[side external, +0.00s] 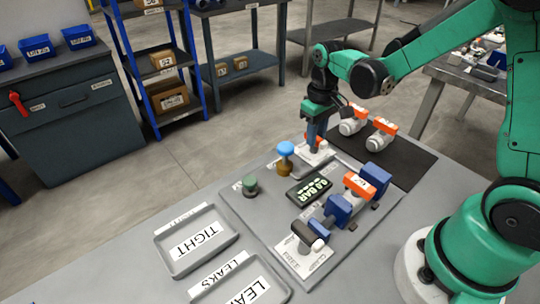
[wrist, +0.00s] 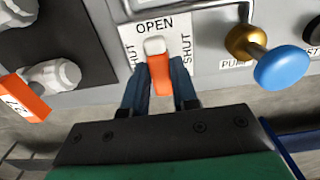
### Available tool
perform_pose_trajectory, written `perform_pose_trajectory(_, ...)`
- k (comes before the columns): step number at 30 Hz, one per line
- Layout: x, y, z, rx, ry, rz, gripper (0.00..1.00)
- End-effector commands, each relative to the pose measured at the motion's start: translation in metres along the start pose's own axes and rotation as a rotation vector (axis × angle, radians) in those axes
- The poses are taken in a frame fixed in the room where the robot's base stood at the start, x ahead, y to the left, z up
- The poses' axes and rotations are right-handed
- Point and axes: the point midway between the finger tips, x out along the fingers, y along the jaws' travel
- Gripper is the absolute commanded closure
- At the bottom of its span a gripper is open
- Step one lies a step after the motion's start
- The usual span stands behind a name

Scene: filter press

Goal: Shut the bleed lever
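The bleed lever (wrist: 159,72) has an orange handle and a white end. It sits on a white plate (wrist: 128,32) marked OPEN at the top and SHUT on both sides in the wrist view. Its white end is nearest the OPEN mark, and its handle runs down the picture in line with that mark. My gripper (wrist: 159,80) has one blue finger on each side of the handle, and both appear to touch it. In the side view my gripper (side external: 316,136) points down at the panel's far end and hides most of the lever.
A blue knob (side external: 286,148) on a brass stem stands close by, with a green knob (side external: 250,185) and a dark display (side external: 309,190) reading 0.0 BAR. Orange-tagged white fittings (side external: 381,133) lie on a black mat beside the lever. Grey trays (side external: 232,238) lie at the front left.

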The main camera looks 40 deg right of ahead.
Motion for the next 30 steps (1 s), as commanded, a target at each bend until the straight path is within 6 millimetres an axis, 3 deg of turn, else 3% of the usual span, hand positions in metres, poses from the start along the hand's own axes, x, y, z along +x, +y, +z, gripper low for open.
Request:
perform_pose_trajectory(14, -0.0001, -0.0003, -0.0002, 0.083, 0.0, -0.001, 1.0)
perform_pose_trajectory(30, 0.0, -0.0001, -0.0006, 0.545, 0.001, -0.001, 1.0)
